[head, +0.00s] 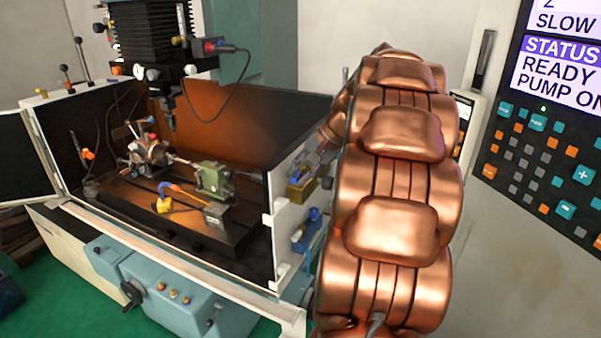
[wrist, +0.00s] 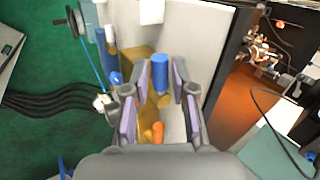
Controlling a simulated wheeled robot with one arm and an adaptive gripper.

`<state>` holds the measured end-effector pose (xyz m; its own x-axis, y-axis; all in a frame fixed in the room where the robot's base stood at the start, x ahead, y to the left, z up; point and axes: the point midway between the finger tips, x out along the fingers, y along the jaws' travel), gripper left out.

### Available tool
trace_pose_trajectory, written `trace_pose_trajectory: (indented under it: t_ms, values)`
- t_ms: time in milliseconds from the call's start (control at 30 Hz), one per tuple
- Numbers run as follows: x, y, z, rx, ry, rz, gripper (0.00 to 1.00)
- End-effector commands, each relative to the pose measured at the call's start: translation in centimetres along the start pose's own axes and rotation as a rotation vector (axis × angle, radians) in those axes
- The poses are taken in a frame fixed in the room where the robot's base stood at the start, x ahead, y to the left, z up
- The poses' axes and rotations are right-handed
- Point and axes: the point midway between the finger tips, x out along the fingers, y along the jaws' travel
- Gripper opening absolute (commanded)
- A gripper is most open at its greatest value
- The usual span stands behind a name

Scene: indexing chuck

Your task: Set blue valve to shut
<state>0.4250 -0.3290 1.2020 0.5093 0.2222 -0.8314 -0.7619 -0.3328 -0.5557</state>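In the wrist view my gripper (wrist: 161,88) is open, with its grey fingers and purple pads spread apart. A blue cylindrical handle (wrist: 160,72) shows between the fingertips, in front of a pale panel and brass-coloured fittings (wrist: 137,68). I cannot tell whether the pads touch it. An orange part (wrist: 158,132) shows lower between the fingers. In the head view, blue fittings (head: 313,214) and a brass block (head: 300,190) sit on the machine's right side. My copper arm covers much of that area, and the gripper cannot be made out clearly there.
The machine enclosure (head: 285,225) stands left, with a chuck (head: 146,150) and a green vise (head: 213,178) inside. A control panel (head: 548,140) is at right. In the wrist view, black hoses (wrist: 50,103) run at left, another blue fitting (wrist: 115,78) is beside the gripper, and green floor shows.

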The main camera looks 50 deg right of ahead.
Motion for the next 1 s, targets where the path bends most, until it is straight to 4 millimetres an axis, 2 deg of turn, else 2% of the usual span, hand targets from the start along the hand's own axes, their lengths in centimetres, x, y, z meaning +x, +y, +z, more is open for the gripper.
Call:
trace_pose_trajectory:
  t_ms: [33,200,1000]
  values:
    - [-0.01,0.0,0.0,0.0,0.0,0.0,0.17]
    - [-0.01,0.0,0.0,0.0,0.0,0.0,0.0]
    - [0.39,-0.46,0.08,0.114,0.076,0.001,0.0]
